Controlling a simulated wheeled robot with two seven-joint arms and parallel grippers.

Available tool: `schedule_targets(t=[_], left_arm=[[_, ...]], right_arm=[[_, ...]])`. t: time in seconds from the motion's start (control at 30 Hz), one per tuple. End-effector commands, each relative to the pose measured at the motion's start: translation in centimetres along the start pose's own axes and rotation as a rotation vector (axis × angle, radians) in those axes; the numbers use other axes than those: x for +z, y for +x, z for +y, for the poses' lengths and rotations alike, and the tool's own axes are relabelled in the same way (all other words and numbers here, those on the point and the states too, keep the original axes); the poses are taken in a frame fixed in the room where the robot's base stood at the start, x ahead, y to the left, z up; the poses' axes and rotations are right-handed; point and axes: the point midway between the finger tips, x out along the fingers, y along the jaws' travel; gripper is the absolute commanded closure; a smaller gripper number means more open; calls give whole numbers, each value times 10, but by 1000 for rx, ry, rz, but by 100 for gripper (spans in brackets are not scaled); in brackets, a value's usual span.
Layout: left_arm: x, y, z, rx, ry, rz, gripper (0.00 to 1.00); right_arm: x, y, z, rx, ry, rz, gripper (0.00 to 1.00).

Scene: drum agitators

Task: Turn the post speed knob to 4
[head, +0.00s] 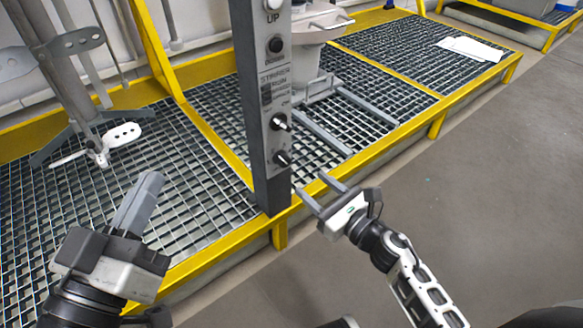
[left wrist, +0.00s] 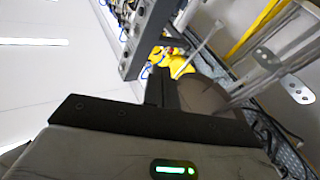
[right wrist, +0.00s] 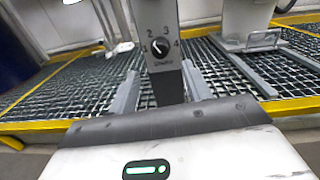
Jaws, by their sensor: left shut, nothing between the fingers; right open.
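The grey control post (head: 262,100) stands upright at the front of the grated platform. Its lowest knob, the black speed knob (head: 283,158), also shows in the right wrist view (right wrist: 160,48), ringed by the numbers 1 to 4. Its light mark seems to lean up and left, but the exact setting is hard to read. A second knob (head: 280,122) sits above it on the post. My right gripper (head: 311,184) is open and empty, in front of and below the speed knob, apart from it. My left gripper (head: 150,180) is shut and empty, left of the post.
Yellow-edged grating (head: 200,200) spreads behind the post. An agitator shaft with pale paddles (head: 75,100) stands at left. A pale vessel (head: 315,40) stands behind the post on grey rails. White sheets (head: 470,49) lie at back right. The floor (head: 480,170) at right is clear.

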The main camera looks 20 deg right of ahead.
Motion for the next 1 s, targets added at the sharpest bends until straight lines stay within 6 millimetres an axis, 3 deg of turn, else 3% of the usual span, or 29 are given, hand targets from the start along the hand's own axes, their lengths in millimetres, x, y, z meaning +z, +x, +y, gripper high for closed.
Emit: schedule_targets(t=[0.2,0.4,0.83,0.87,1.0], left_arm=[[-5,2,0,12,46,42,100],[-12,3,0,21,87,78,100],[-16,4,2,30,102,102,100],[-16,4,2,30,102,102,100],[-16,4,2,31,102,100,100]], right_arm=[[0,47,0,0,1,-3,51],[0,74,0,0,1,-1,51],[0,84,0,0,3,0,51],[0,84,0,0,3,0,56],[0,84,0,0,3,0,95]])
